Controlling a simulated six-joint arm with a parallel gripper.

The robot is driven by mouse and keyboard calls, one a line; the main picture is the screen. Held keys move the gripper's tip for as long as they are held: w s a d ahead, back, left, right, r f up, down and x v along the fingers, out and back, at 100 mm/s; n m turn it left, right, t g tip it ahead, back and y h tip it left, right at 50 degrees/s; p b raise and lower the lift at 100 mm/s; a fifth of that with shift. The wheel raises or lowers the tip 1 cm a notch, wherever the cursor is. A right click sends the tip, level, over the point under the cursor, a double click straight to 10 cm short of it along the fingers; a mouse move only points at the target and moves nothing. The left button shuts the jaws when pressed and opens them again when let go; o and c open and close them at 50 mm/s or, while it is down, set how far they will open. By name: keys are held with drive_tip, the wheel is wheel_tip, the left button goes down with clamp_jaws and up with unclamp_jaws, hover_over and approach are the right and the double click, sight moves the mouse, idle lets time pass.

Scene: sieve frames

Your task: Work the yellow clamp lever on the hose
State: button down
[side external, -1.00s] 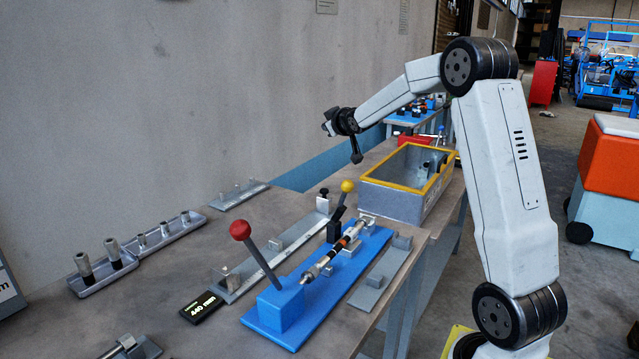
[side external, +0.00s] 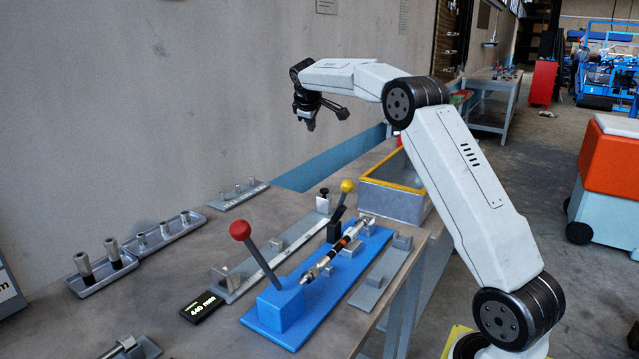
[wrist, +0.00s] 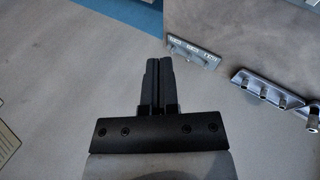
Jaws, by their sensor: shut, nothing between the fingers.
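The yellow-knobbed lever (side external: 346,187) stands tilted at the far end of the blue fixture (side external: 268,319). A hose-like assembly (side external: 337,248) with silver ends and dark and orange bands lies along this fixture. My gripper (side external: 311,126) is high above the bench, well apart from the lever. In the wrist view my gripper (wrist: 160,62) shows its two dark fingers shut together with nothing between them. The lever and the hose are not in the wrist view.
A red-knobbed lever (side external: 240,230) rises at the fixture's near end. A display (side external: 201,307) reads 440 mm. A yellow-rimmed grey bin (side external: 393,203) stands behind. Grey peg trays (side external: 160,233) sit at the left near the wall.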

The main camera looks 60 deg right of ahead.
drive_tip(key=shift+s+a+r+n+g+y, duration=1.15)
drive_tip(key=shift+s+a+r+g, duration=0.9)
drive_tip(key=shift+a+g, duration=1.95)
drive_tip(key=shift+t, duration=0.8)
drive_tip(key=shift+a+f, duration=0.25)
drive_tip(key=shift+f, duration=0.6)
drive_tip(key=shift+a+f, duration=0.25)
drive_tip(key=shift+f, duration=0.65)
drive_tip(key=shift+a+f, duration=0.25)
drive_tip(key=shift+f, duration=0.6)
drive_tip(key=shift+f, duration=0.1)
approach(340, 202)
drive_tip(key=shift+s+d+f, duration=0.4)
drive_tip(key=shift+d, duration=0.1)
drive_tip(key=shift+s+d+f, duration=0.35)
drive_tip(key=shift+d, duration=0.2)
